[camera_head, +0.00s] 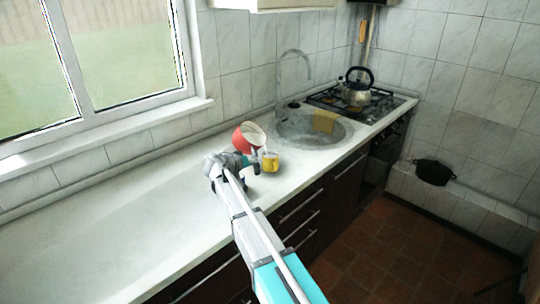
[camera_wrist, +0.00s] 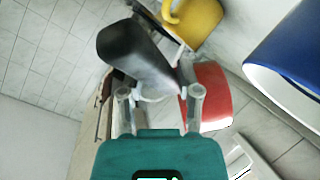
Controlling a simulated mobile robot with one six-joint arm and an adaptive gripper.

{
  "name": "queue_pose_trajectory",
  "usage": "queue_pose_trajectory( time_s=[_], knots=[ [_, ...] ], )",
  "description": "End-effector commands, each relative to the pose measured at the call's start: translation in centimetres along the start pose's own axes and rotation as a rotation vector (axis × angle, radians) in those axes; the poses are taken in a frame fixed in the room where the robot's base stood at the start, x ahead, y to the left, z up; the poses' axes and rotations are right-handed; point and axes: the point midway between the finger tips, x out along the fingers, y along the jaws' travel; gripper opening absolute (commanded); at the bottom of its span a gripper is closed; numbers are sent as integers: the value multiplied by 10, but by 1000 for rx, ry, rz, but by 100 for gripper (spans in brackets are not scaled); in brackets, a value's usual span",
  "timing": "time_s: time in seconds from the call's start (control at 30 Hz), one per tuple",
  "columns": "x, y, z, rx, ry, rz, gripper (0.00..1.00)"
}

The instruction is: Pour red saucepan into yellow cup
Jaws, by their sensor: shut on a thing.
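The red saucepan (camera_head: 242,141), white inside, is held tilted above the counter, its open mouth facing right towards the yellow cup. The yellow cup (camera_head: 271,164) stands upright on the counter, just below and right of the saucepan's rim. A pale patch shows between rim and cup; I cannot tell if it is falling contents. My gripper (camera_head: 246,164) is at the saucepan's near side. In the wrist view my gripper (camera_wrist: 160,93) is shut on the saucepan's black handle (camera_wrist: 135,55). The red wall (camera_wrist: 210,98) is right of it, and the yellow cup (camera_wrist: 197,20) is above.
A blue vessel with a white inside (camera_wrist: 295,50) shows at the wrist view's right edge. The sink (camera_head: 312,138) with a yellow cloth (camera_head: 325,121) lies beyond the cup. A kettle (camera_head: 356,92) stands on the stove. The left counter (camera_head: 110,220) is clear.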

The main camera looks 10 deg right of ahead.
Motion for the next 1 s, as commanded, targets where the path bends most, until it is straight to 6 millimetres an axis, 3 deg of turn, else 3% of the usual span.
queue_pose_trajectory(
  time_s=[0.27,0.57,1.0],
  knots=[
    [0,0,-1,0,3,3,0],
    [-12,-28,-20,-267,23,166,0],
    [-15,-24,-22,-314,25,189,0]
  ],
)
